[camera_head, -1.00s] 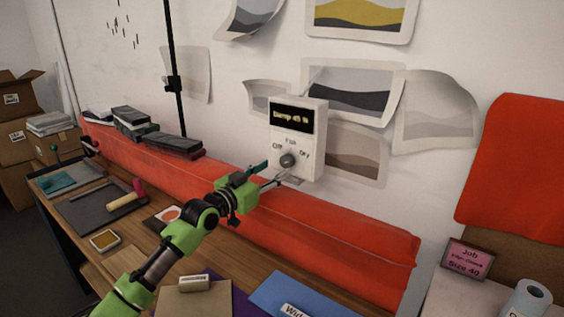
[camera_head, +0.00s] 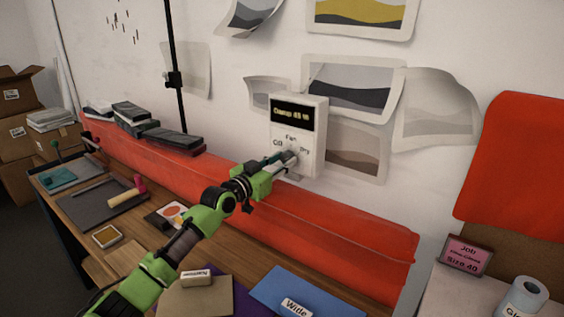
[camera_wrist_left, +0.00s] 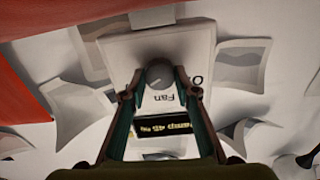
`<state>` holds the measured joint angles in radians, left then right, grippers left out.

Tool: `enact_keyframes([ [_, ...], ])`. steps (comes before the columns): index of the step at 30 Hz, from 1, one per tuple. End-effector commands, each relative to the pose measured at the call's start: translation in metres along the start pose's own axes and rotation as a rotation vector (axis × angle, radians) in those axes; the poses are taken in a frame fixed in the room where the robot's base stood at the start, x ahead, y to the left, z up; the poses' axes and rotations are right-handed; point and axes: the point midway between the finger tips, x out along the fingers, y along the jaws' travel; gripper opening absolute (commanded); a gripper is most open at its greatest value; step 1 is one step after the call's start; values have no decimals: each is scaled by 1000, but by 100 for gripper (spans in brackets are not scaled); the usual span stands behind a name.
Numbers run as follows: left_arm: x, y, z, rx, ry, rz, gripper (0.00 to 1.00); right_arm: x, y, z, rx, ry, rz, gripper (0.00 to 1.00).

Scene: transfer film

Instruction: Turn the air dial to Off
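A white wall box (camera_head: 312,115) with a dark display reading roughly "Damp 45 %" carries the round grey dial. In the head view my left gripper (camera_head: 288,159) reaches the dial from the lower left and covers most of it. In the left wrist view the dial (camera_wrist_left: 160,75) sits between the two fingertips of my left gripper (camera_wrist_left: 159,84). The fingers are spread on either side of it; I cannot tell whether they touch it. "Fan" is readable beside the dial; the other labels are small or partly covered. My right gripper is not in view.
A long red bolster (camera_head: 330,237) lies below the box along the wall. Paper prints (camera_head: 355,88) hang around the box. The wooden bench holds a blue folder (camera_head: 325,292), a dark mat (camera_head: 88,205) and small tools.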

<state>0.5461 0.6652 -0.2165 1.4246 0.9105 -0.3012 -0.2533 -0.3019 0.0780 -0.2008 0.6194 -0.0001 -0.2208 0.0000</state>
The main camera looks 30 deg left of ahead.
Motion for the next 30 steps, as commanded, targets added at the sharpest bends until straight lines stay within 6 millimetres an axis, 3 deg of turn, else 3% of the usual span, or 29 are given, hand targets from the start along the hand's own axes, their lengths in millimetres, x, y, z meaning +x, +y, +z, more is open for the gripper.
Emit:
enact_keyframes([
  [11, 0, 0, 0, -84, -1, 0, 7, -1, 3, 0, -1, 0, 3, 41],
  [30, 0, 0, 0, -646, -1, 1, 7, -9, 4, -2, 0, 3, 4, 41],
])
